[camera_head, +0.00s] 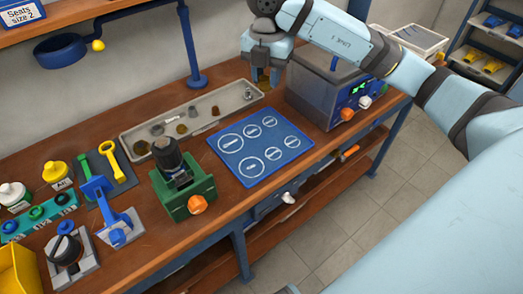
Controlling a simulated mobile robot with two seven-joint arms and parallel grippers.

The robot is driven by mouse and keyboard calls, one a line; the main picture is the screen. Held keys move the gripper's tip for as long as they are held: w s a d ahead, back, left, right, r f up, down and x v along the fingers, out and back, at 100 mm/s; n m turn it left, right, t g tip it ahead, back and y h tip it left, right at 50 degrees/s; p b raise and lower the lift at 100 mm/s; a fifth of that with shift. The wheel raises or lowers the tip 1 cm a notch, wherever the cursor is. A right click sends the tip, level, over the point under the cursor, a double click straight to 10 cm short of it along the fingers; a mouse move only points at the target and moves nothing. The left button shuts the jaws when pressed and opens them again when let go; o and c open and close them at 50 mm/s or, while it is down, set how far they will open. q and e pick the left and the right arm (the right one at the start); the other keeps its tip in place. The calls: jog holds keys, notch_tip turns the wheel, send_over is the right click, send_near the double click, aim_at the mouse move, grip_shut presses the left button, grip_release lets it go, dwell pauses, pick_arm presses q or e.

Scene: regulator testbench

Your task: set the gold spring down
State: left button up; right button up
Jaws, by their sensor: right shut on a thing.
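My right gripper (264,78) reaches in from the upper right and points down over the right end of the long grey tray (128,137) at the back of the bench. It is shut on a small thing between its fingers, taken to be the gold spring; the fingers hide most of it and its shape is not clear. A blue mat (262,165) with several white ring outlines lies in front of the tray, with no parts on it. My left gripper is out of view.
Small parts lie in the tray. A green vise (186,201) holding a dark part stands left of the mat. A grey test box (322,92) stands right of the gripper. Bottles, a blue press (100,200) and yellow tools are at the left.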

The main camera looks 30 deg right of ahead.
jog(key=b, duration=0.3)
send_near(267, 147)
jog(key=shift+s+f, duration=0.1)
jog(key=shift+f, duration=1.25)
notch_tip(267, 147, down, 4)
jog(key=shift+r, duration=0.25)
jog(key=shift+f, duration=0.25)
